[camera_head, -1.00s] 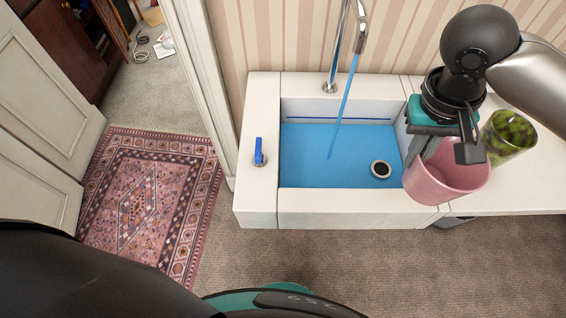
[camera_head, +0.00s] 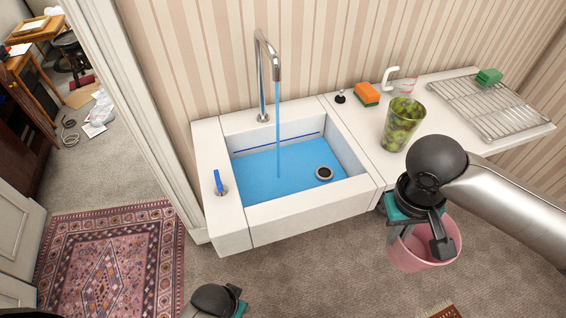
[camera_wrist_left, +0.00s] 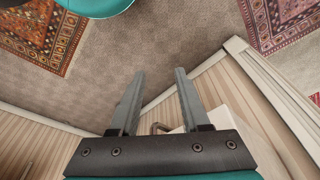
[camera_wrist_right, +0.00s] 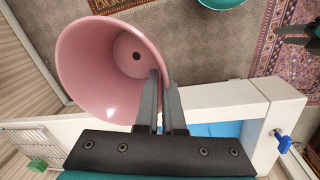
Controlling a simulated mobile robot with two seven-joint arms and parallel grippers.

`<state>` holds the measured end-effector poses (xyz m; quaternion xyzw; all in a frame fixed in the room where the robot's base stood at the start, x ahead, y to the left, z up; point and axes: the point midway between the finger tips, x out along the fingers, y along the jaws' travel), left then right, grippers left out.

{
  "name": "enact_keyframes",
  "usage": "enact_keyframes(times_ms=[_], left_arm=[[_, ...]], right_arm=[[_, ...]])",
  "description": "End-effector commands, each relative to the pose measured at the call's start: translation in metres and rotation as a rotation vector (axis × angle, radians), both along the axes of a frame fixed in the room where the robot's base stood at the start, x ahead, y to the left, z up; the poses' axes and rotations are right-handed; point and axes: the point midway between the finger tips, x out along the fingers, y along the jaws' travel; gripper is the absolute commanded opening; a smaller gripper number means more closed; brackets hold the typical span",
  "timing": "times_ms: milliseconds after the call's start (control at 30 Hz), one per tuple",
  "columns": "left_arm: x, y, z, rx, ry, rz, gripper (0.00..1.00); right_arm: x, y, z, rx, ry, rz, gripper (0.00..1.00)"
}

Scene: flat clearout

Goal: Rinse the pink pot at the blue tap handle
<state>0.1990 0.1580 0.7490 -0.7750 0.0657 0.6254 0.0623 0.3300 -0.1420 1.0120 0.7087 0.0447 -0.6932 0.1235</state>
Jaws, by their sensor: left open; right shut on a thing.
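The pink pot (camera_head: 432,252) is held in front of the counter, right of the sink, in the head view. My right gripper (camera_head: 405,235) is shut on its rim; in the right wrist view the fingers (camera_wrist_right: 163,105) pinch the wall of the pot (camera_wrist_right: 100,65), whose inside looks empty. The blue tap handle (camera_head: 219,182) stands on the sink's left edge and shows in the right wrist view (camera_wrist_right: 283,141). Water runs from the chrome tap (camera_head: 268,70) into the sink (camera_head: 300,212). My left gripper (camera_wrist_left: 155,100) is open and empty; in the head view it is low at the bottom edge.
A patterned rug (camera_head: 110,260) lies left. Carpet in front is open.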

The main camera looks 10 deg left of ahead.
Motion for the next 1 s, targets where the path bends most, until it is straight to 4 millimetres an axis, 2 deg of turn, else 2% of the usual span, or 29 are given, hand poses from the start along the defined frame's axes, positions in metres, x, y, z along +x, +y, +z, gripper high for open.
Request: enact_keyframes(times_ms=[33,267,400,467,600,700,867,1000], left_arm=[[0.008,-0.002,0.023,-0.005,-0.012,0.001,0.46],[0.039,-0.014,0.116,-0.044,-0.052,0.003,0.46],[0.065,-0.035,0.184,-0.104,-0.075,-0.014,0.46],[0.076,-0.047,0.206,-0.137,-0.07,-0.029,0.46],[0.094,-0.064,0.225,-0.182,-0.036,-0.045,0.46],[0.106,-0.069,0.23,-0.196,-0.004,-0.046,0.46],[0.126,-0.066,0.233,-0.19,0.054,-0.017,0.46],[0.145,-0.052,0.233,-0.167,0.104,0.04,0.46]], right_arm=[[-0.003,0.0,0.001,0.001,0.002,0.013,0.0],[-0.014,0.0,-0.011,-0.008,0.0,0.095,0.0],[-0.026,-0.001,-0.019,-0.019,0.0,0.159,0.0],[-0.031,-0.002,-0.023,-0.023,-0.002,0.186,0.0],[-0.035,-0.003,-0.028,-0.03,-0.007,0.217,0.0],[-0.038,-0.003,-0.03,-0.032,-0.007,0.23,0.0],[-0.04,-0.003,-0.032,-0.035,-0.008,0.241,0.0],[-0.041,-0.004,-0.032,-0.036,-0.008,0.247,0.0]])
